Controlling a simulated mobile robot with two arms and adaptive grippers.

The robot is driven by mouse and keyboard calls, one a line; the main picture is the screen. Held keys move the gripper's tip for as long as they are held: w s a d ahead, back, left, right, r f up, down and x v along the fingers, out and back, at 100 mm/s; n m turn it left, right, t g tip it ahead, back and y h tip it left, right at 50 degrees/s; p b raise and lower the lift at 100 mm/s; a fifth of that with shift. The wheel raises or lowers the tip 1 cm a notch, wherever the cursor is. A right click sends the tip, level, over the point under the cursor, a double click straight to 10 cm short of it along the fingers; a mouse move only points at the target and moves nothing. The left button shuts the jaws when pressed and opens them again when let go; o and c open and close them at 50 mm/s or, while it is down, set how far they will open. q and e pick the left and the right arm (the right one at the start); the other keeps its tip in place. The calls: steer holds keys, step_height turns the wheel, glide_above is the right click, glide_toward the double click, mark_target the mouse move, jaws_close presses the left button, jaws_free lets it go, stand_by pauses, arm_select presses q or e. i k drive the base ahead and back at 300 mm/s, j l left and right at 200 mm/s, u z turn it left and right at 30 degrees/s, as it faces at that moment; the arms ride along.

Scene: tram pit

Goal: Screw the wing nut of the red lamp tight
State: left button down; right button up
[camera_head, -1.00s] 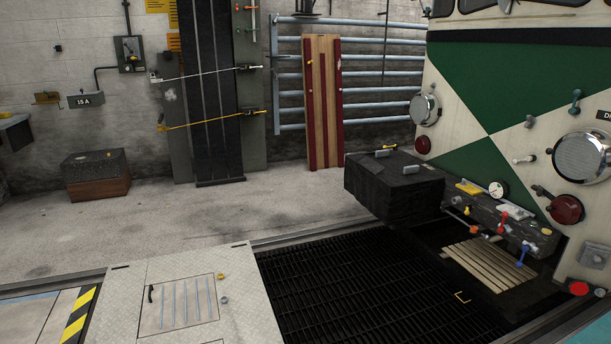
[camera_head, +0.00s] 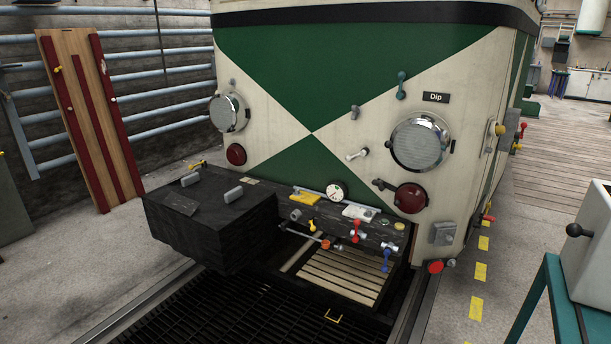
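A red lamp (camera_head: 411,198) sits low on the tram's front, below the right headlight. A dark, lever-like part (camera_head: 381,185) sticks out at its upper left; it may be the wing nut, but it is too small to tell how tight it is. A second, smaller red lamp (camera_head: 236,154) sits below the left headlight, with no wing nut visible on it. Neither of my grippers is in view.
The tram's front (camera_head: 290,100) has two round headlights. Below it are a dark coupler block (camera_head: 215,225), coloured valves and a wooden slatted panel (camera_head: 340,277). A dark grating (camera_head: 250,310) covers the pit. A teal stand (camera_head: 535,310) is at right.

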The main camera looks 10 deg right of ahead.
mark_target(379, 182)
steer(key=i+z, duration=0.3)
steer(key=z, duration=0.2)
steer(key=i+j+z, duration=0.15)
steer(key=i+z, duration=0.15)
steer(key=z, duration=0.15)
